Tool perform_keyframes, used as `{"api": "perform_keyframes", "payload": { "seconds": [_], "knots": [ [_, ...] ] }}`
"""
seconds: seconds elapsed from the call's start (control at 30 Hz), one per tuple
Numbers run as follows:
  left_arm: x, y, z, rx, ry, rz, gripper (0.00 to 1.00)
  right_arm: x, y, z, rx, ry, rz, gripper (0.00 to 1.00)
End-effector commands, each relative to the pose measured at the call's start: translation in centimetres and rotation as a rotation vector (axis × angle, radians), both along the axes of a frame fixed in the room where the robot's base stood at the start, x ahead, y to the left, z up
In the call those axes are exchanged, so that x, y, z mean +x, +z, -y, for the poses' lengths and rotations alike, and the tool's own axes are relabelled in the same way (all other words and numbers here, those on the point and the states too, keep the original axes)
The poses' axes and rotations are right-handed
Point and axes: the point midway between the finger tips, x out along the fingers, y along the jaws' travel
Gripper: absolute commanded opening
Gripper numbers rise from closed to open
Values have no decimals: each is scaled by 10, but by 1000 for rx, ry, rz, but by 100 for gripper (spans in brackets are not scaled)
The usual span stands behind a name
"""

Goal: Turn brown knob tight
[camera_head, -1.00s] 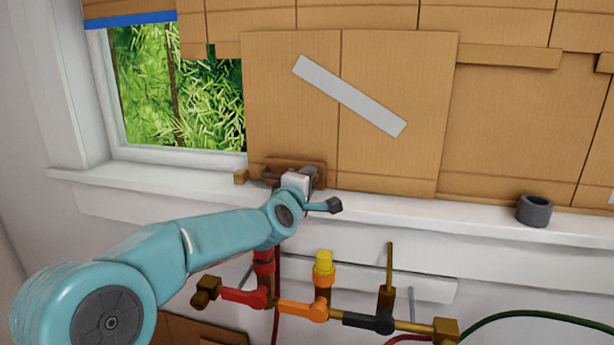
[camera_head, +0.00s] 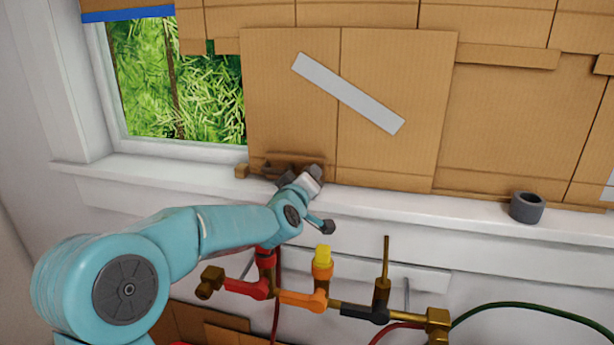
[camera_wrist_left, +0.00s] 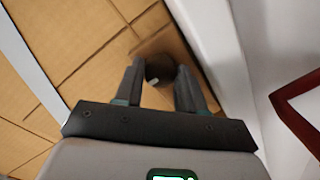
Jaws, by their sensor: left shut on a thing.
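The brown knob (camera_wrist_left: 160,68) shows in the left wrist view as a dark round end between the two fingers of my left gripper (camera_wrist_left: 161,90). The gripper is shut on its sides. In the head view my left gripper (camera_head: 287,178) reaches a dark brown fitting (camera_head: 268,166) on the window sill, against the cardboard. My gripper and wrist hide most of the knob there, so how tight it sits cannot be told. My right gripper is in neither view.
Below the sill runs a pipe with a red valve (camera_head: 246,288), an orange valve (camera_head: 303,300) and a black valve (camera_head: 364,314). A yellow cap (camera_head: 323,256) stands above it. A grey ring (camera_head: 527,207) sits on the right of the sill (camera_head: 430,205).

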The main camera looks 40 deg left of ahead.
Motion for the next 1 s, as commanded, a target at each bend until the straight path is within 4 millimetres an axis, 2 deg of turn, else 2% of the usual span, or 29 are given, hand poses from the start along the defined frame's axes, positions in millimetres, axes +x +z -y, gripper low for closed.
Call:
{"api": "perform_keyframes", "payload": {
  "seconds": [0.53, 0.57, 0.6, 0.63, 1.0],
  "knots": [
    [0, 2, -1, 22, 2, -6, 9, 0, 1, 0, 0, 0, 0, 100],
    [0, 2, -1, 22, 2, -6, 49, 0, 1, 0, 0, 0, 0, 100],
    [0, 2, -1, 22, 2, -6, 62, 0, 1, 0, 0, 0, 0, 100],
    [0, 2, -1, 22, 2, -6, 65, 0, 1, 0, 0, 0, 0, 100],
    [-6, 1, 3, 20, 1, -7, 65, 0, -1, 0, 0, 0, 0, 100]
  ]
}}
